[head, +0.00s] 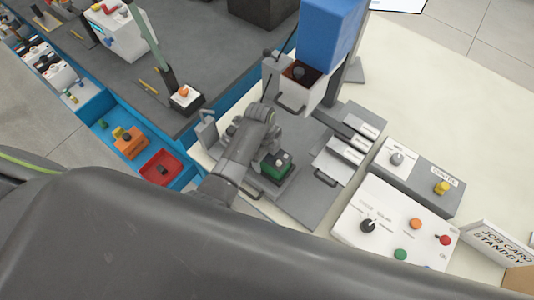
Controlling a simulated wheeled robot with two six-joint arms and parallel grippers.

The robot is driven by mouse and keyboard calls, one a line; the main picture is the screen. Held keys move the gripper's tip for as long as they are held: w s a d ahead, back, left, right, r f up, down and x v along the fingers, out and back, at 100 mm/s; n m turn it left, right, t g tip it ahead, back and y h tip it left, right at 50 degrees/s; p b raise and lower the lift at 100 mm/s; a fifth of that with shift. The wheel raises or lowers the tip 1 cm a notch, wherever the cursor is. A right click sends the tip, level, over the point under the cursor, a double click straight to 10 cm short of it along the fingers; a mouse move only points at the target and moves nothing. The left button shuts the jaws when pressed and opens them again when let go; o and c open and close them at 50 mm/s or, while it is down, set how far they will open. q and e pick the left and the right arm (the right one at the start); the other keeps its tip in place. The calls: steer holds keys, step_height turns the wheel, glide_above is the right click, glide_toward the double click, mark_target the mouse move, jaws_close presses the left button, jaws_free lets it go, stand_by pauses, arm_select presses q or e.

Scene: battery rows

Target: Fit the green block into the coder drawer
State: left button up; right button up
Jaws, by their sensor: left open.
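The green block (289,174), with a pale knob on top, sits low on a grey plate at the middle of the head view. My left gripper (268,150) is open, just above and left of the block. My wrist hides part of the block's left side, and I cannot tell whether the fingers touch it. Grey handled drawer fronts (325,179) lie to the right of the block and behind it. I cannot tell which is the coder drawer, or whether the block is inside one. My right gripper is not in view.
A blue-topped machine (330,35) stands behind. White panels with knobs and buttons (385,215) lie to the right, near a job card sign (500,243). Blue trays with orange and red blocks (160,167) lie left. The pale table behind right is clear.

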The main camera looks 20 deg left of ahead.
arm_select(q)
steer(key=shift+r, duration=0.1)
steer(key=r, duration=0.7)
steer(key=a+r+b, duration=0.1)
steer(key=r, duration=0.3)
steer(key=shift+w+a, duration=0.1)
steer(key=shift+w, duration=0.2)
steer(key=shift+r, duration=0.5)
steer(key=shift+s+a, duration=0.1)
